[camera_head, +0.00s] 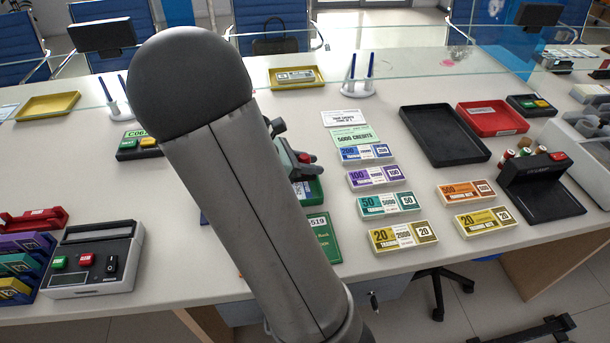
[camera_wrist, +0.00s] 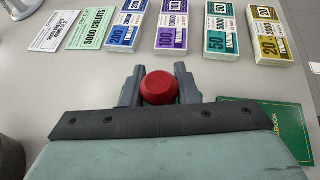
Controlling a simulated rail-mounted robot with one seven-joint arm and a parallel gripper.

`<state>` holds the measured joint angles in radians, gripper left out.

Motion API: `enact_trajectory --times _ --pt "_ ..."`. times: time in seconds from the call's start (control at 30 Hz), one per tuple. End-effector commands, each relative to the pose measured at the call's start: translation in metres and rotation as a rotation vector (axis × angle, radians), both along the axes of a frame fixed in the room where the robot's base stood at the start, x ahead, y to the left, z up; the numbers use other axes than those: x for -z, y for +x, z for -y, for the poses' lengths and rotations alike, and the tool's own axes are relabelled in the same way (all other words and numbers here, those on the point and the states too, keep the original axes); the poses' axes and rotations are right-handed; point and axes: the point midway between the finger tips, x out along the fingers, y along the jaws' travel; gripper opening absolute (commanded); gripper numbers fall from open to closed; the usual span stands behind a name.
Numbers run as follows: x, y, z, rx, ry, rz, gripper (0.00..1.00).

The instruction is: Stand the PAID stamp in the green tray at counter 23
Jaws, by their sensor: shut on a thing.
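My gripper (camera_head: 303,160) is shut on a stamp with a round red knob, seen between the fingers in the wrist view (camera_wrist: 160,87). In the head view the red top (camera_head: 305,157) shows at the fingertips. No word on the stamp can be read, and its lower part is hidden. A green tray (camera_head: 316,190) shows in part below the gripper in the head view, mostly covered by my arm and gripper. I cannot tell how high the stamp is above it.
Banknote bundles (camera_head: 380,177) stand in a row right of the gripper. A green passbook (camera_head: 325,238) lies in front, partly behind my arm. A black tray (camera_head: 445,133) and red tray (camera_head: 492,117) lie right; a yellow tray (camera_head: 296,76) lies behind. A pen stand (camera_head: 357,88) stands near the glass.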

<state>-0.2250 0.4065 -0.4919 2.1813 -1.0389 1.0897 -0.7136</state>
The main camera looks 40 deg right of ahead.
Motion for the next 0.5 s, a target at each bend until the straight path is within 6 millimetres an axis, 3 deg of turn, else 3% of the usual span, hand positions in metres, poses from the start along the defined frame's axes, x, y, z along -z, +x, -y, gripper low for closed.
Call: enact_trajectory --times 0.27,0.4,0.5 --pt "0.019 0.014 -0.001 0.000 0.000 -0.002 0.05" --pt "0.041 0.012 -0.001 -0.001 0.000 -0.003 0.05" --pt "0.046 0.012 -0.001 0.000 0.001 0.000 0.05"
